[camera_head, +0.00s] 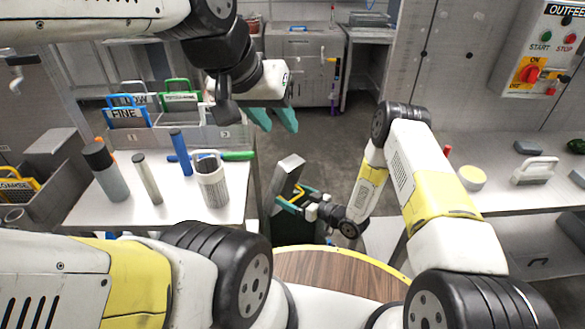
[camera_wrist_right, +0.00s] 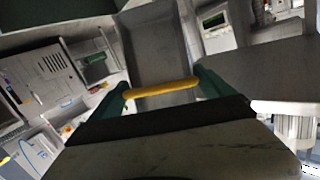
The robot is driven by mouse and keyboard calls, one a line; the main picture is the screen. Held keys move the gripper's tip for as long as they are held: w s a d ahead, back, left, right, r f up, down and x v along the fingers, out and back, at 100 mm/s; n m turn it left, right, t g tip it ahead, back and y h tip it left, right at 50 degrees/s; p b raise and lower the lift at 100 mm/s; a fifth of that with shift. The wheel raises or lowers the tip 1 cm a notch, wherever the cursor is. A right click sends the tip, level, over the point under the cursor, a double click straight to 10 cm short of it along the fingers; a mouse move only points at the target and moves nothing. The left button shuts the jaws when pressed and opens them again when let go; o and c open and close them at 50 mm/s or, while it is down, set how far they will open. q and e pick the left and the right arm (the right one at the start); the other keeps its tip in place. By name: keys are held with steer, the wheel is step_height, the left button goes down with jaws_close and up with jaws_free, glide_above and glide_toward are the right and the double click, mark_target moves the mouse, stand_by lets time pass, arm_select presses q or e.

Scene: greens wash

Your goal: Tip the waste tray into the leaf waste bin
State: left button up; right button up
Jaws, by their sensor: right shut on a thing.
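The waste tray (camera_head: 289,171) is a grey open box, held steeply tilted in the gap between the two worktops. My right gripper (camera_head: 291,200) is shut on its yellow handle. In the right wrist view the handle (camera_wrist_right: 160,88) lies across between the teal fingers, and the tray's grey inside (camera_wrist_right: 155,45) looks bare. A dark bin-like opening (camera_head: 292,231) sits below the tray, partly hidden by my arm and the round wooden top; I cannot tell for sure that it is the leaf waste bin. My left gripper (camera_head: 273,119) is higher up, empty, its teal fingers apart.
The left worktop (camera_head: 125,212) holds bottles, a white perforated cup (camera_head: 211,180) and labelled baskets. The right worktop (camera_head: 510,190) holds a yellowish bowl (camera_head: 472,178) and a white-handled tool (camera_head: 535,171). A control panel (camera_head: 540,48) hangs at the right. The floor between is open.

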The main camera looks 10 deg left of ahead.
steer(key=shift+d+f, duration=0.1)
steer(key=shift+d, duration=0.05)
steer(key=r+g+h, duration=0.1)
steer(key=g+h, duration=0.2)
steer(key=h, duration=0.3)
steer(key=a+r+g+h, duration=0.1)
steer(key=g+h, duration=0.2)
steer(key=h, duration=0.3)
steer(key=w+a+r+g+h, duration=0.1)
steer(key=g+h, duration=0.2)
steer(key=h, duration=0.3)
steer(key=shift+a+r+m+g, duration=0.1)
steer(key=shift+r+m+g, duration=0.2)
steer(key=shift+g, duration=0.1)
stand_by(0.3)
stand_by(0.7)
